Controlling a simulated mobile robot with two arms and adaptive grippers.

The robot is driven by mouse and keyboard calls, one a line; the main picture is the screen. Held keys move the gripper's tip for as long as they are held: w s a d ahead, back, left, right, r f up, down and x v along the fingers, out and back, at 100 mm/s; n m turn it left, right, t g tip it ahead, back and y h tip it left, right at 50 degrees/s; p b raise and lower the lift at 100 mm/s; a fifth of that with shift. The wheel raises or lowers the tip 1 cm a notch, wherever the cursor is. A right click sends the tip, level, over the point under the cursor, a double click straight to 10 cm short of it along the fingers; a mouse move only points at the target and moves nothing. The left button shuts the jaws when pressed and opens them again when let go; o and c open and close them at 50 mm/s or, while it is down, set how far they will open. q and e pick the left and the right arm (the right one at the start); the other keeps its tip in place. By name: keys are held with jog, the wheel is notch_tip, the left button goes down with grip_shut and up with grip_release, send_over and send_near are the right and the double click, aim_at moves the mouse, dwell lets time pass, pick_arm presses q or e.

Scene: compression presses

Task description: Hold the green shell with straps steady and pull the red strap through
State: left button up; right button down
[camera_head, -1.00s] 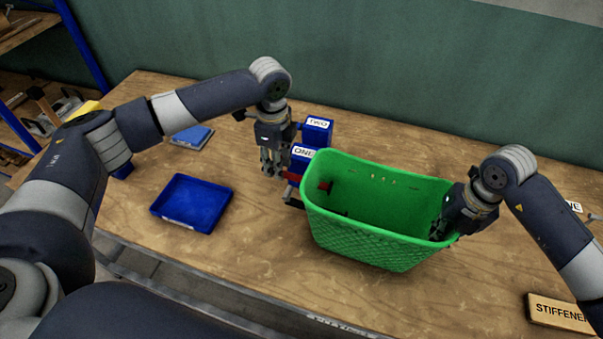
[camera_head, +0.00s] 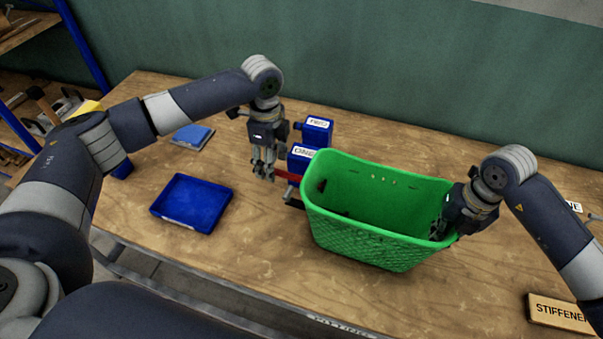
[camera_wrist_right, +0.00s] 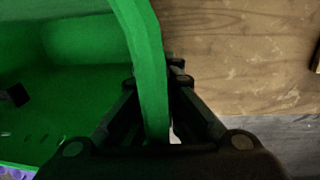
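The green shell (camera_head: 375,235) stands open side up on the table, right of centre. My right gripper (camera_head: 443,222) is over its right end; in the right wrist view its fingers (camera_wrist_right: 158,115) lie on both sides of the green wall, gripping it. The red strap (camera_head: 287,175) shows as a short red piece between the shell's left end and my left gripper (camera_head: 264,172). The left fingers point down and appear shut on the strap's outer end; the exact contact is small. A dark slot (camera_head: 321,186) shows inside the shell's left wall.
Blue blocks labelled ONE (camera_head: 301,158) and TWO (camera_head: 316,131) stand behind the shell's left end, close to my left gripper. An empty blue tray (camera_head: 222,207) lies at left. A STIFFENER sign (camera_head: 560,312) is at front right. The front middle of the table is clear.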

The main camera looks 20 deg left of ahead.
pick_arm(q)
notch_tip(320, 180, up, 12)
pick_arm(e)
jog(key=shift+d+f, duration=0.1)
jog(key=shift+f, duration=0.05)
pick_arm(q)
jog(key=shift+s, duration=0.1)
pick_arm(e)
jog(key=c, duration=1.7)
grip_release()
